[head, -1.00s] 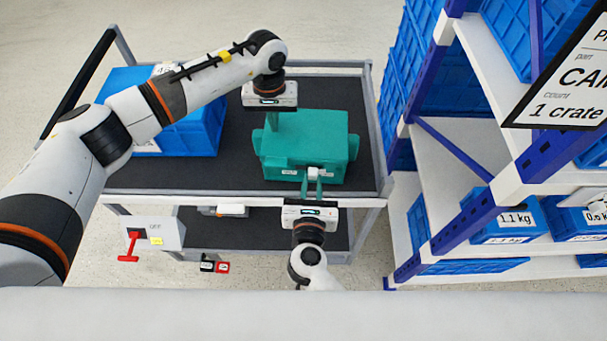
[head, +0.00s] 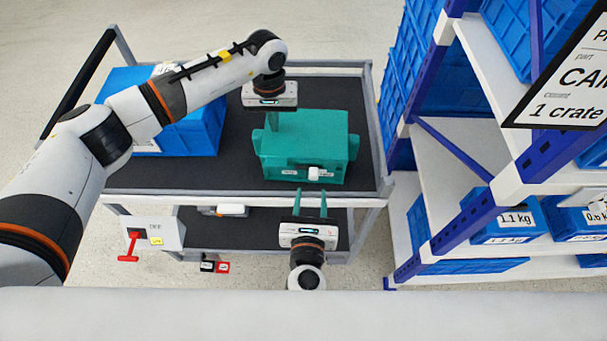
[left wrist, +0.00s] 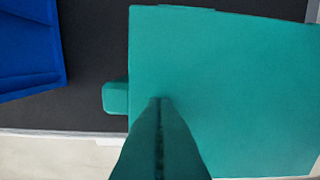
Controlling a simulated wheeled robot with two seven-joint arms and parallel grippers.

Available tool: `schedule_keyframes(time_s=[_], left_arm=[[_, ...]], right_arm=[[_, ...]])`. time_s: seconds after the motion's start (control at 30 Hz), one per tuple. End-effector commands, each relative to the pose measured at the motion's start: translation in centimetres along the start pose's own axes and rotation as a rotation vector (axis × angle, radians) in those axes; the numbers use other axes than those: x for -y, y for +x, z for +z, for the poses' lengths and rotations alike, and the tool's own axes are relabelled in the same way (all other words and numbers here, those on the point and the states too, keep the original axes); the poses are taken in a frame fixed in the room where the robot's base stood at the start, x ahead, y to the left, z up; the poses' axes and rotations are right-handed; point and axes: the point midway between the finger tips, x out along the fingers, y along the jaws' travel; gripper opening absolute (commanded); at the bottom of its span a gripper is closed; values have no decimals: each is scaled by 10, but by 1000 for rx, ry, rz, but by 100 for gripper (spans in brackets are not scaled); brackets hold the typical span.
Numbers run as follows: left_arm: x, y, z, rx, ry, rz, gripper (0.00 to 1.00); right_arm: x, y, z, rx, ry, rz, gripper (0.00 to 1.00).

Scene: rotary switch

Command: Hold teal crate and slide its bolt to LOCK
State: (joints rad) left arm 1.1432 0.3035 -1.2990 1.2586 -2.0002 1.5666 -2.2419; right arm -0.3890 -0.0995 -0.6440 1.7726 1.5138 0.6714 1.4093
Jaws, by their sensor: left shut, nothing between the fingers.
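The teal crate (head: 310,130) sits on the dark top of the cart. On its front face is a white bolt knob (head: 314,173), right of the middle; any marking there is too small to read. My left gripper (head: 272,125) points down, shut and empty, at the crate's left part. In the left wrist view its closed fingers (left wrist: 160,100) overlap the crate's teal surface (left wrist: 235,80); I cannot tell whether they touch it. My right gripper (head: 310,192) is open and empty in front of the crate, its fingers apart and clear of the knob.
A blue crate (head: 205,125) stands on the left of the cart (head: 235,189). A switch box (head: 157,233) with a red handle (head: 135,245) is at the cart's front left. A rack (head: 440,180) with blue crates stands close on the right.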

Motion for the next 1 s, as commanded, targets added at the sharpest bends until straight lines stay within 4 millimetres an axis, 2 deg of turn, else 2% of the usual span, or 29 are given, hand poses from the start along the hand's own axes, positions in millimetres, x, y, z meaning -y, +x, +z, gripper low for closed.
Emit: schedule_keyframes(time_s=[0.03, 0.53, 1.0], left_arm=[[-1, 6, -4, -12, 2, 5, 0], [-1, 4, -4, -12, 2, 5, 0], [0, -36, -1, -4, 0, 1, 0]], right_arm=[[0, -4, 1, 0, 0, 0, 40], [0, -8, -1, -1, 1, 0, 40], [0, -10, -16, -1, 1, 0, 40]])
